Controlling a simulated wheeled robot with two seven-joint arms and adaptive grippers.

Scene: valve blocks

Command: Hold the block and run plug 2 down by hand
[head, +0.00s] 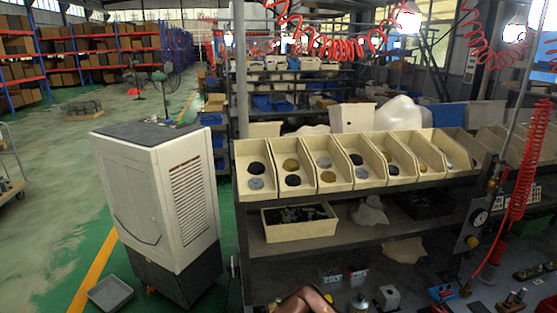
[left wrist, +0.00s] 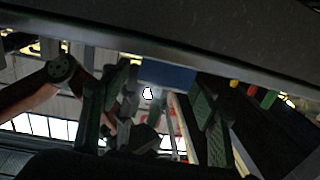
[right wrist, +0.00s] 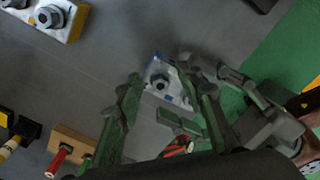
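In the right wrist view a small block (right wrist: 181,92) with a white top and blue edges stands on the grey bench, and a grey hex plug (right wrist: 159,81) sits on it. My right gripper (right wrist: 160,84) is open above the block, its green fingers apart with the plug in the gap. My left gripper (right wrist: 228,88) comes in from the right beside the block. The plug's number is not readable.
A yellow and white block (right wrist: 52,18) with hex plugs lies at upper left in the right wrist view. A wooden piece with a red handle (right wrist: 58,160) is at lower left. In the head view a shelf of cream bins (head: 340,178) stands behind the bench, and a red coiled hose (head: 520,185) hangs right.

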